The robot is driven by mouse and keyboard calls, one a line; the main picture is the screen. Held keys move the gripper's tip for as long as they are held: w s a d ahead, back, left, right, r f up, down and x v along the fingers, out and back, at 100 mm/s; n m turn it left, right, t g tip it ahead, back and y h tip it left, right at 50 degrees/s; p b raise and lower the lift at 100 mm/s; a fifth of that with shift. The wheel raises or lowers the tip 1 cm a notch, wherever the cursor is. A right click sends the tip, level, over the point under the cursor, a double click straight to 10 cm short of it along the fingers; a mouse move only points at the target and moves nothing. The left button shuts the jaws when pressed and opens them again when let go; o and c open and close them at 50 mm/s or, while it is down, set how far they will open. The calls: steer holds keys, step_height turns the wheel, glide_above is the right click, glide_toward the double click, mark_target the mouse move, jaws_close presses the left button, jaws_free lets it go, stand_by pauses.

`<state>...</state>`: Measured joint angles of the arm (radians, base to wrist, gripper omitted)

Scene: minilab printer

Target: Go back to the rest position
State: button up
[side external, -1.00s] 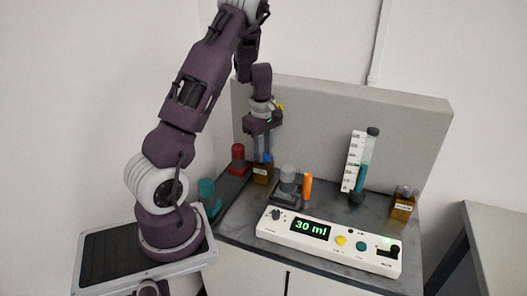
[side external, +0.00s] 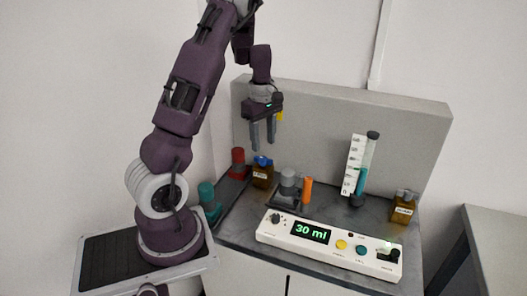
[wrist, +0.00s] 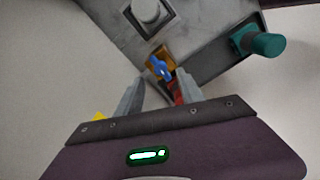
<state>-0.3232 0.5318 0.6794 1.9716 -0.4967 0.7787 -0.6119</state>
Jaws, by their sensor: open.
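My gripper (side external: 263,138) is open and empty, hanging with its fingers pointing down above the back left of the bench. Its fingers also show in the wrist view (wrist: 160,95), apart with nothing held between them. Below it stands a brown bottle with a blue top (side external: 263,172), clear of the fingertips. The same blue-topped bottle shows beyond the fingers in the wrist view (wrist: 162,66).
A red-topped item (side external: 238,160), a teal one (side external: 207,195), a grey knobbed block (side external: 288,185) and an orange cylinder (side external: 307,189) stand nearby. A graduated column (side external: 361,168), a brown bottle (side external: 403,207) and a control panel reading 30 ml (side external: 330,243) are further right. A grey wall (side external: 330,115) stands behind.

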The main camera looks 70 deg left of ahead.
steer(key=shift+r, duration=0.75)
steer(key=d+r+m+t+h, duration=0.1)
steer(key=d+r+m, duration=0.25)
steer(key=d, duration=0.25)
steer(key=d+r+m+t, duration=0.1)
steer(key=d+r+m, duration=0.25)
steer(key=d, duration=0.25)
steer(key=s+d+r+m+t, duration=0.1)
steer(key=s+d+r+m, duration=0.2)
steer(key=s+d+m, duration=0.4)
steer(key=s+d+r+m+t, duration=0.2)
steer(key=s+d+r+m, duration=0.1)
steer(key=s+d+m, duration=0.4)
steer(key=d, duration=0.3)
steer(key=shift+s+r+m+y, duration=0.15)
steer(key=shift+s+m+y, duration=0.2)
steer(key=shift+m+y, duration=0.05)
